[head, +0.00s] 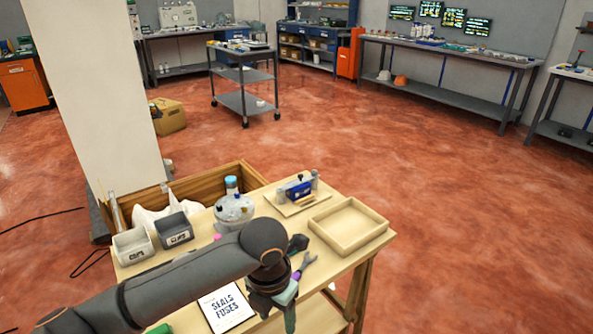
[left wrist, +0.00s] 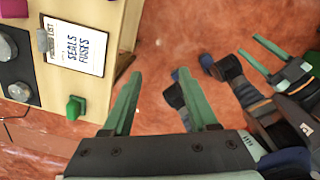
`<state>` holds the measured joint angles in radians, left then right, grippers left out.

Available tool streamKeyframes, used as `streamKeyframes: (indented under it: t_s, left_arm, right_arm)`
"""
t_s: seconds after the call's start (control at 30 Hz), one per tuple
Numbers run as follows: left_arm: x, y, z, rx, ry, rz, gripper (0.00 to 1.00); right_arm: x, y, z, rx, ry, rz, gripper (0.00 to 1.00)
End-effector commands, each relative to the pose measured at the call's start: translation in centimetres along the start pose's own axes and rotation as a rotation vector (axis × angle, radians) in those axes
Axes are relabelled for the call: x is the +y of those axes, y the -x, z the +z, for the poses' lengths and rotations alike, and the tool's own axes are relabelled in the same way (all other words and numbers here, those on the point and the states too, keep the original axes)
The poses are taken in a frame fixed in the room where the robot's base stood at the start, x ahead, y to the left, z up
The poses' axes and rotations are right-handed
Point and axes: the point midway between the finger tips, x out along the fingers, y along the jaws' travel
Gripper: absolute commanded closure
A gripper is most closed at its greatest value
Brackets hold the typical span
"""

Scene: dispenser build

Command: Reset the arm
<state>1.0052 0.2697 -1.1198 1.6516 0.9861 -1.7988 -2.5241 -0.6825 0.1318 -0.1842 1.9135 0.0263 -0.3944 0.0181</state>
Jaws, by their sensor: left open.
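My left arm reaches in from the lower left in the head view. Its gripper (head: 288,309) is over the front edge of the wooden workbench (head: 347,282), with green fingers pointing down. In the left wrist view the two green fingers of my left gripper (left wrist: 160,73) stand apart with nothing between them, over red floor beside the bench. My right gripper (left wrist: 248,44) shows at the right of that view, its green fingers apart and empty. It is not seen in the head view.
The bench holds a list card (head: 226,307), an empty wooden tray (head: 377,229), a clear domed container (head: 233,208), a blue fixture (head: 298,188), a grey bin (head: 174,230), a white bin (head: 132,246) and a green block (left wrist: 75,107). Open floor lies right of the bench.

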Motion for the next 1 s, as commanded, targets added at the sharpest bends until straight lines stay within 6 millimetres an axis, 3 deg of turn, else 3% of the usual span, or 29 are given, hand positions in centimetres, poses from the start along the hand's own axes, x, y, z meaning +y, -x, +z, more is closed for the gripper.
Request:
streamKeyframes:
  t_s: [0.27, 0.5, 0.77, 0.87, 1.0]
  left_arm:
    - [-4.5, -3.7, 0.8, -0.107, 0.494, -0.251, 0.41]
    - [-6.9, -6.7, 0.9, -0.139, 1.146, -0.539, 0.41]
    - [-5.1, -10.2, -1.7, -0.107, 1.946, -0.824, 0.41]
    - [-3.6, -11.7, -4.0, -0.096, 2.241, -0.918, 0.41]
    - [-1.0, -13.5, -8.6, -0.099, 2.626, -1.040, 0.41]
  right_arm:
    - [0.0, 0.5, -0.9, 0.006, 0.001, 0.000, 0.49]
    - [0.0, 1.0, -1.8, 0.011, 0.001, 0.001, 0.49]
    - [-0.1, 1.8, -2.4, 0.008, 0.001, 0.000, 0.49]
    - [-0.1, 2.1, -2.6, 0.006, 0.000, 0.000, 0.49]
    - [-0.2, 2.5, -3.0, 0.005, 0.000, 0.000, 0.49]
